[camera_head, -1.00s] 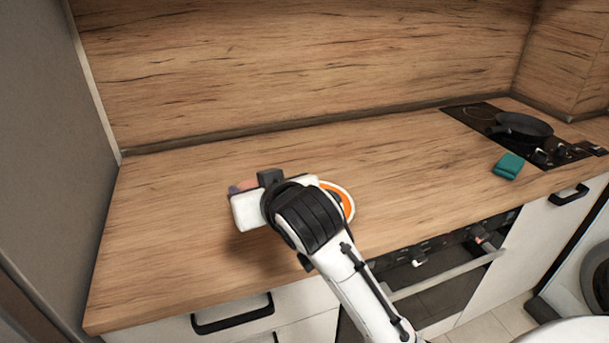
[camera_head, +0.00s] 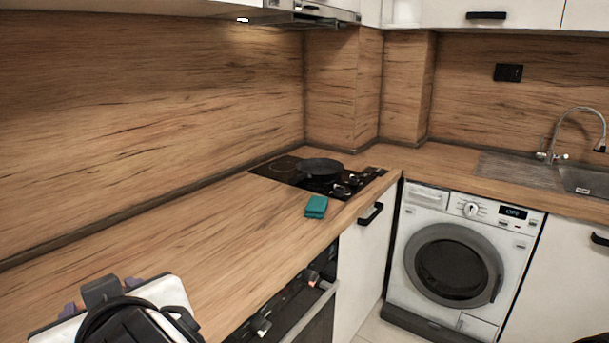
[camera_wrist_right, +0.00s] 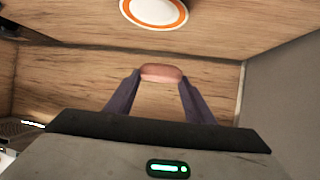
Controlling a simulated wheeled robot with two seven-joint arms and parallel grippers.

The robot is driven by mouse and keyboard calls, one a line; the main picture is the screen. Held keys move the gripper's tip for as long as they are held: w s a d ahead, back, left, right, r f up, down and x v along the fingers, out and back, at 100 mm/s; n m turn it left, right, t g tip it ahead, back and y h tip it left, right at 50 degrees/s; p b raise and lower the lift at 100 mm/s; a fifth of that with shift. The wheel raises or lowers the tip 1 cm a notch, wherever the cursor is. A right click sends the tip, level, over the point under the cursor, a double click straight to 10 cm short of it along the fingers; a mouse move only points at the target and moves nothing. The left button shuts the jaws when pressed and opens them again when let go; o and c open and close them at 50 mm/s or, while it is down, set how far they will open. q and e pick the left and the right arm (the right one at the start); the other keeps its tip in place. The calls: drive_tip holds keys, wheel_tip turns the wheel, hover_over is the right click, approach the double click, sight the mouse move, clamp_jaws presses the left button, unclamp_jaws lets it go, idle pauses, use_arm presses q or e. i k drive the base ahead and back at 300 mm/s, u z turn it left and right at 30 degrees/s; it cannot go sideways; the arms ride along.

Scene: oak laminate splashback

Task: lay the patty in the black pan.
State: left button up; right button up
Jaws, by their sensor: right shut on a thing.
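The patty (camera_wrist_right: 161,72) is a pinkish-brown disc between the two purple fingers of my right gripper (camera_wrist_right: 158,85) in the right wrist view. The fingers are shut on it from both sides. In the head view my right gripper (camera_head: 101,294) is at the lower left over the counter, and its white body hides the patty. The black pan (camera_head: 320,168) sits on the hob at the far end of the counter, well to the right of my gripper and apart from it. My left gripper is not in view.
A white plate with an orange ring (camera_wrist_right: 155,12) lies on the counter in the wrist view. A teal folded cloth or sponge (camera_head: 316,207) lies in front of the black hob (camera_head: 275,168). A wooden splashback (camera_head: 150,120) runs behind.

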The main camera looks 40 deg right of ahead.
sight(312, 172)
drive_tip(key=z, duration=2.7)
drive_tip(key=i, duration=3.15)
drive_tip(key=u, duration=3.45)
drive_tip(key=i, duration=0.5)
